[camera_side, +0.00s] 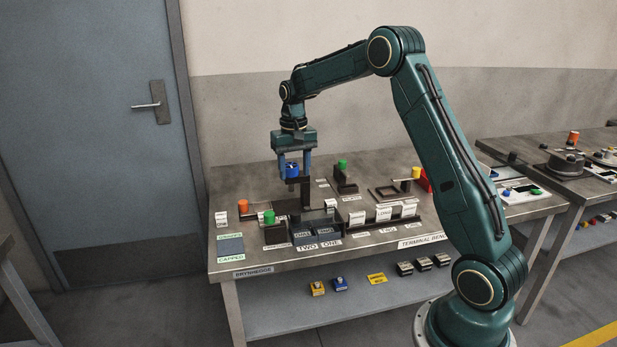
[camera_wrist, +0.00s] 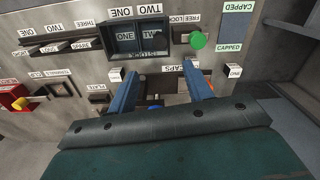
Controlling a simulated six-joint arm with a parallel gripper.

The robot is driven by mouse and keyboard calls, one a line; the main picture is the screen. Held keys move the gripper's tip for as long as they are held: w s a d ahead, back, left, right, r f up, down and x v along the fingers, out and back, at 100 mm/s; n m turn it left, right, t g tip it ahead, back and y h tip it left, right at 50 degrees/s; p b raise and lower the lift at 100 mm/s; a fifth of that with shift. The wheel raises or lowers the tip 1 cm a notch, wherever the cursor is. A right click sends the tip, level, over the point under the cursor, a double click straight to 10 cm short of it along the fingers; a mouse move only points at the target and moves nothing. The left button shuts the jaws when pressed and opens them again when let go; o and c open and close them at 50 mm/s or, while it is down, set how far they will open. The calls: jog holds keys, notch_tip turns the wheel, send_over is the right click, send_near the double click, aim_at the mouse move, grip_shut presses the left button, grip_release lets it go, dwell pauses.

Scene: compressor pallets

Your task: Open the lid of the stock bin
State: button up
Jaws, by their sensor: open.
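The stock bin (camera_side: 318,229) is a dark box at the front of the bench, with compartments labelled ONE and TWO. The wrist view shows the bin (camera_wrist: 138,40) upside down, with dark recesses visible; I cannot clearly make out its lid. A green knob (camera_side: 269,217) stands left of the bin, and the wrist view shows this knob (camera_wrist: 198,40) beside a label reading FREE and LOCK. My gripper (camera_side: 293,176) points down above and behind the bin, its blue fingers apart. A blue knob (camera_side: 292,170) appears between or behind the fingers; its contact with them is unclear.
An orange cylinder (camera_side: 243,206) stands left of the bin. Labelled white blocks (camera_side: 384,213) stand to the right. A green-topped part (camera_side: 342,165) and a square frame (camera_side: 389,192) sit further back. A flat CAPPED pad (camera_side: 230,246) is at the left front.

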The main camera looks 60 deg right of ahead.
jog(key=s+a+r+n+t, duration=0.3)
jog(key=s+a+r+n, duration=0.1)
jog(key=s+a+r, duration=1)
jog(key=shift+s+a+n+t+h, duration=0.3)
jog(key=shift+s+a, duration=0.8)
jog(key=shift+s, duration=0.7)
jog(key=s+a+f+n+t, duration=0.1)
jog(key=s+a, duration=0.1)
jog(key=s, duration=0.4)
jog(key=s+a+f+n+t, duration=0.1)
jog(key=s+a, duration=0.1)
jog(key=s, duration=0.4)
jog(key=shift+s+a+f+n, duration=0.2)
jog(key=shift+a+f+n, duration=0.1)
jog(key=shift+f, duration=0.05)
